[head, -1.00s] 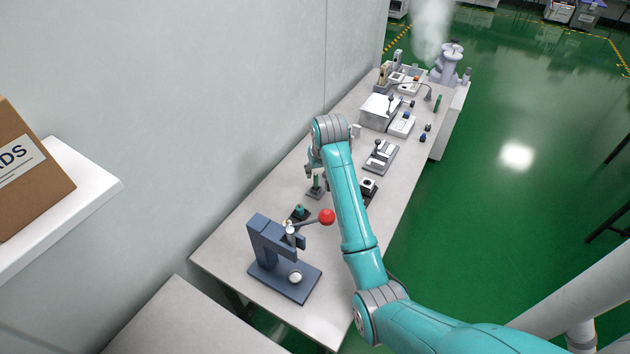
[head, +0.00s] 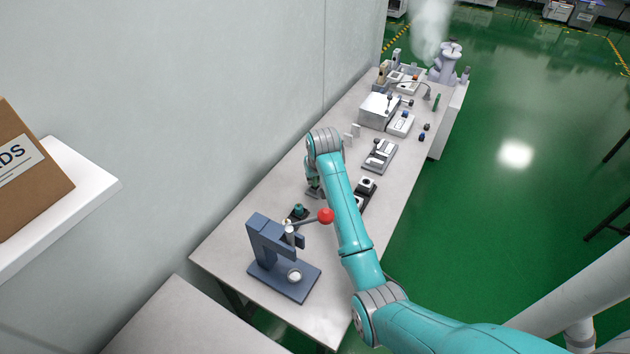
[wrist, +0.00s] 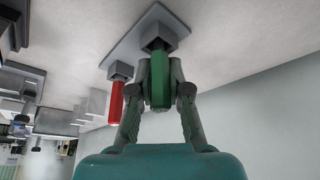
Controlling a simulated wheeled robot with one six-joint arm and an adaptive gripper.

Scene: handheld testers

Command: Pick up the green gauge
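The green gauge (wrist: 160,80) is a slim green handle standing in a grey socket of a flat grey holder (wrist: 133,36), which hangs from the top of the wrist view because that view is upside down. The red gauge (wrist: 116,100) stands in the neighbouring socket. My gripper (wrist: 161,72) has one finger on each side of the green gauge, and the pads appear closed against it. The gauge's end is still in its socket. In the head view my gripper (head: 314,182) is low over the holder (head: 313,194), and my arm hides most of the gauges.
A blue press (head: 268,245) with a red-knobbed lever (head: 326,216) stands at the near end of the bench (head: 230,240). Several testers stand farther along. A wall borders the bench's left side.

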